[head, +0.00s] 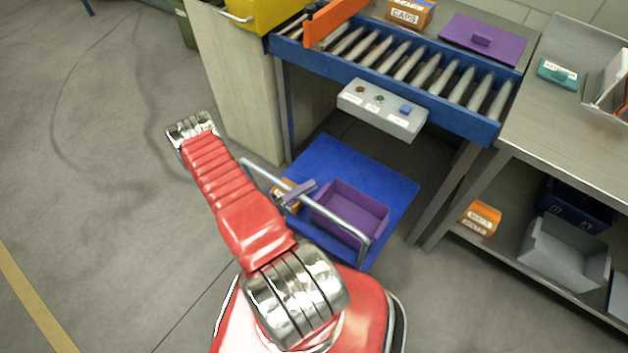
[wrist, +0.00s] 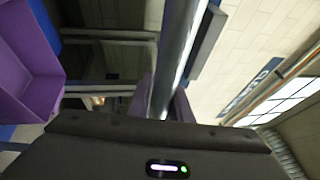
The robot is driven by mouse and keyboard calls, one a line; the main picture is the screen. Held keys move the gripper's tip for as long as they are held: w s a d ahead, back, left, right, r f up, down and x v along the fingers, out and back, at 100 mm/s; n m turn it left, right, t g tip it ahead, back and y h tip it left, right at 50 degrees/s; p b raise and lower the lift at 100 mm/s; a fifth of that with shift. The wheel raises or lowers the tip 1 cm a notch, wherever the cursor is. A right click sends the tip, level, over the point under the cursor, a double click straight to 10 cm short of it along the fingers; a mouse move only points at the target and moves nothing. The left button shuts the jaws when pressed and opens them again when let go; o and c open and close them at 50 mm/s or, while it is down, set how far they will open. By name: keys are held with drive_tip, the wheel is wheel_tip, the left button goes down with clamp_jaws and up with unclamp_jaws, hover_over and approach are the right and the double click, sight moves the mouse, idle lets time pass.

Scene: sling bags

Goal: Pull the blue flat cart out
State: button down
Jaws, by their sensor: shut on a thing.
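The blue flat cart (head: 395,188) stands on the floor, partly under the roller conveyor. Its grey metal handle (head: 338,219) rises at the near side, and the handle also runs upright through the wrist view (wrist: 180,50). My gripper (head: 299,193) is shut on the handle, left of its middle; my red arm hides part of it. In the wrist view my gripper's fingers (wrist: 166,103) lie on both sides of the bar.
The conveyor (head: 400,70) with a control box (head: 382,108) overhangs the cart's far side. A pale cabinet (head: 235,80) stands left, and a metal table (head: 560,130) with a lower shelf stands right. The floor at the left is clear.

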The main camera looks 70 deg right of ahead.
sight(300, 198)
drive_tip(key=a, duration=0.1)
drive_tip(key=w+a, duration=0.1)
drive_tip(key=a, duration=0.3)
drive_tip(key=shift+w+a+f, duration=0.15)
drive_tip(key=shift+w+f, duration=0.05)
drive_tip(key=shift+w, duration=0.2)
drive_tip(key=c, duration=1.6)
unclamp_jaws()
drive_tip(key=shift+r, duration=0.1)
drive_tip(key=v, duration=1.4)
